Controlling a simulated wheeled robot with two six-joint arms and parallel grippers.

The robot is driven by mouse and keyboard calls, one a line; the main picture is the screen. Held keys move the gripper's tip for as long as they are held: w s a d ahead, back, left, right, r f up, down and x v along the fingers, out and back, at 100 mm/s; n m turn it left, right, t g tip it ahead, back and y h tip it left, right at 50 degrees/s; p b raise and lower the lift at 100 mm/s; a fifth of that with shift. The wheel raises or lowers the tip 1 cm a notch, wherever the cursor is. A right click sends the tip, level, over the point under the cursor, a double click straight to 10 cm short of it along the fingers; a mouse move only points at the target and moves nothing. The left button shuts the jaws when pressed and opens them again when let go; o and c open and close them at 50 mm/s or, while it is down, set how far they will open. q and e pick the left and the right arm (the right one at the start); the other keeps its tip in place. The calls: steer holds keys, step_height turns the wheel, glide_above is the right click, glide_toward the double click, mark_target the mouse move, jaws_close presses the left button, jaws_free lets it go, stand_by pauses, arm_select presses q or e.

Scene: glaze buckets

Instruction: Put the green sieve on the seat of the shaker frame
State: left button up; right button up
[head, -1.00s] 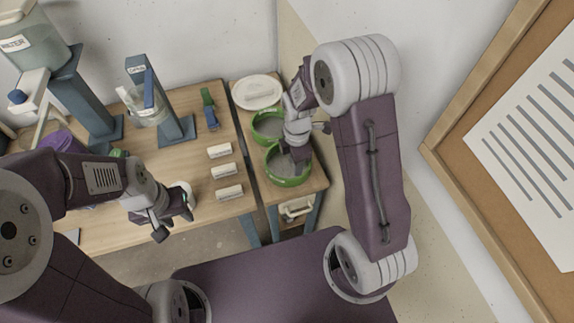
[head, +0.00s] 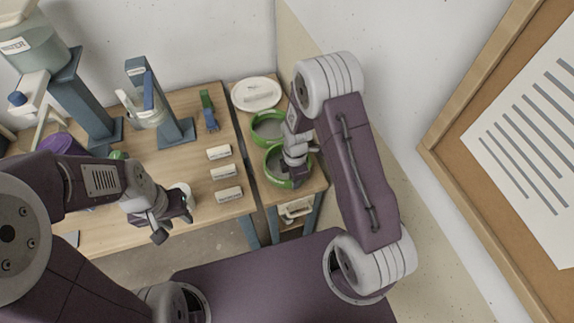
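Two round green sieves with grey insides sit on the narrow side table at the right. The far green sieve (head: 267,127) is uncovered; the near green sieve (head: 270,168) is partly hidden by my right gripper. My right gripper (head: 292,176) points down at the near sieve, over its inside and close to its near rim. Its fingertips are too small and covered to tell if they touch it. My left gripper (head: 176,223) is open and empty in front of the wooden table. I cannot pick out the shaker frame with certainty.
A white plate (head: 257,93) lies behind the sieves. A wall and a framed board (head: 530,130) stand close at the right.

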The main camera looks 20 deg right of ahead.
jaws_close()
stand_by(1.3)
steer(key=shift+r, duration=0.1)
step_height(320, 180, up, 10)
steer(key=shift+f, duration=0.1)
stand_by(0.3)
